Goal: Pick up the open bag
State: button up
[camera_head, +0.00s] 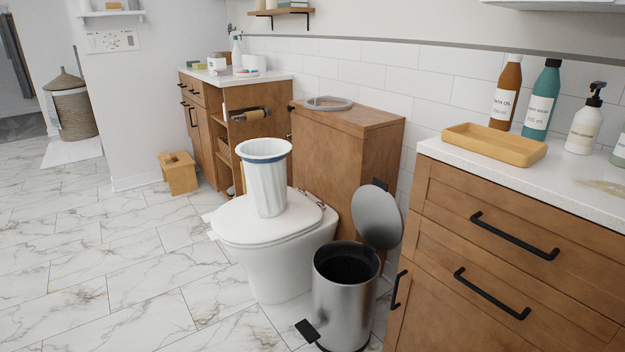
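A white bag (266,184) with a blue band around its wide open mouth stands upright on the closed white toilet lid (237,222). Its sides are pleated and taper toward the base. A steel pedal bin (345,300) stands on the floor in front of the toilet, to the right. The bin's round lid (376,217) is tilted up and its inside looks dark. My gripper is not in view.
A grey ring (327,103) lies on the wooden cistern cabinet (352,155). At right, a wooden vanity (500,240) bears a yellow tray (494,144) and several bottles. A wooden stool (178,173) stands farther back. The tiled floor (110,260) at left is clear.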

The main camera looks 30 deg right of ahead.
aim_at(264, 159)
jog(key=z, duration=0.7)
jog(key=k, duration=1)
jog(key=u, duration=0.05)
jog(key=i, duration=0.95)
